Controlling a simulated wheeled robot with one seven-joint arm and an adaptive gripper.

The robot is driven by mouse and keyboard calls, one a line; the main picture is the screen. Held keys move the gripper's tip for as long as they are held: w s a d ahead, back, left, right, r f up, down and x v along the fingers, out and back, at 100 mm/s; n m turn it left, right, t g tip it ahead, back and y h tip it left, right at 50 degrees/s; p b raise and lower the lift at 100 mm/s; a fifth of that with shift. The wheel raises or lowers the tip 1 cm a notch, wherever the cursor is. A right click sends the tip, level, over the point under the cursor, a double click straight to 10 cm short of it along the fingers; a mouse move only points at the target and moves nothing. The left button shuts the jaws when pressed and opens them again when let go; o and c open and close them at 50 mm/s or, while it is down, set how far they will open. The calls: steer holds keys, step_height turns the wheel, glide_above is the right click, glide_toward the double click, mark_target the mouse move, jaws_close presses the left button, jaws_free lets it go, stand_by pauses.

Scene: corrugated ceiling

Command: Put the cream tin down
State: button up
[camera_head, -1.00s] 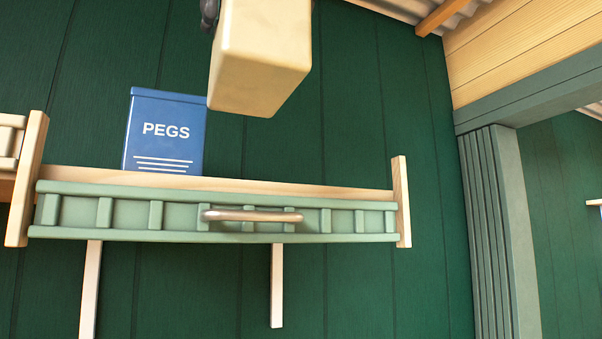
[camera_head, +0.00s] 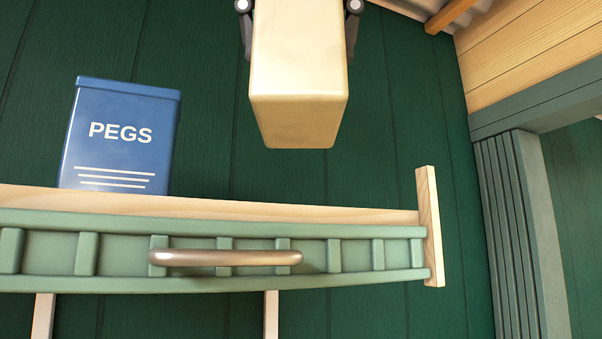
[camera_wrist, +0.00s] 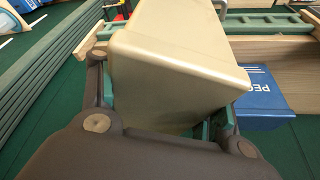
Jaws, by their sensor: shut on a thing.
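The cream tin (camera_head: 298,70) is a tall cream box in the upper middle of the head view, held in the air above the shelf. My gripper (camera_head: 299,8) is shut on it, with a dark finger on each side near the top edge of the picture. In the wrist view the cream tin (camera_wrist: 170,75) fills the middle between the fingers of my gripper (camera_wrist: 160,125). The wooden shelf (camera_head: 330,212) has a green slatted front and lies below the tin. A gap shows between the tin's bottom and the shelf.
A blue PEGS tin (camera_head: 120,135) stands on the shelf to the left; it also shows in the wrist view (camera_wrist: 262,98). A metal handle (camera_head: 225,258) sticks out from the shelf front. A wooden end post (camera_head: 430,225) closes the right end. The shelf right of the PEGS tin looks free.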

steer(key=w+f+p, duration=0.1)
steer(key=w, duration=0.4)
steer(key=w+f+p, duration=0.2)
steer(key=w, duration=0.3)
steer(key=w+f+p, duration=0.2)
steer(key=w, duration=0.3)
steer(key=shift+a+f, duration=0.1)
stand_by(0.3)
steer(key=o, duration=1.5)
